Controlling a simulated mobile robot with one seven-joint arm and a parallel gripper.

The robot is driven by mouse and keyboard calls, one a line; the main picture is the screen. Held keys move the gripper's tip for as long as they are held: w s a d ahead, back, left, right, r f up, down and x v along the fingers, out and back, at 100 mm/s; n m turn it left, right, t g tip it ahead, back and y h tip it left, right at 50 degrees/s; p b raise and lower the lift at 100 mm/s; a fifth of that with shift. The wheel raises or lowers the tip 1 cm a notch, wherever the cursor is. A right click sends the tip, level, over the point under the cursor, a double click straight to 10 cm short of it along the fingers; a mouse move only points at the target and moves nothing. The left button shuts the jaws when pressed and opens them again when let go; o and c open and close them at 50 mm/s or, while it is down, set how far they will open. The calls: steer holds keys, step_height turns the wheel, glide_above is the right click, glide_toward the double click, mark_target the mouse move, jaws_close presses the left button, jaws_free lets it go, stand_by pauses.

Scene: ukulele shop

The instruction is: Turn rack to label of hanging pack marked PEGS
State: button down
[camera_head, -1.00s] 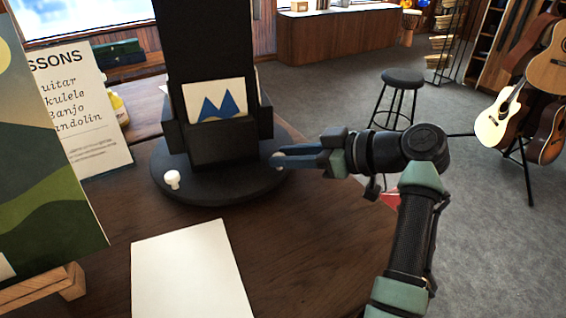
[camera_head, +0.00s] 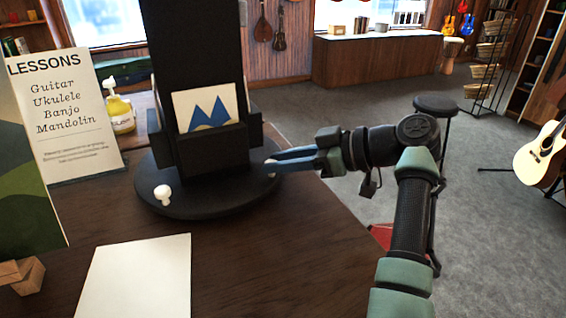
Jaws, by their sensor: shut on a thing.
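The rack is a tall black stand (camera_head: 197,40) on a round black base (camera_head: 225,205) on the wooden table. Other pockets show only edge-on at the sides. No hanging pack and no label reading PEGS are visible. A white knob (camera_head: 163,193) stands on the base's front left rim. My gripper (camera_head: 272,164) reaches in from the right and is shut on another white knob at the base's right rim, mostly hidden by the fingers.
A white sheet (camera_head: 140,275) lies on the table in front of the rack. A LESSONS sign (camera_head: 70,120), a yellow bottle (camera_head: 120,113) and a green picture (camera_head: 28,200) stand at left. A stool (camera_head: 436,105) and a guitar (camera_head: 541,155) stand beyond the table at right.

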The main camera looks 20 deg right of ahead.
stand_by(0.3)
steer(key=c, duration=0.6)
jaws_free()
steer(key=b+v, duration=0.1)
steer(key=v, duration=1.1)
steer(key=shift+s+d+r, duration=0.15)
steer(key=shift+d+r, duration=0.1)
steer(key=shift+d, duration=0.05)
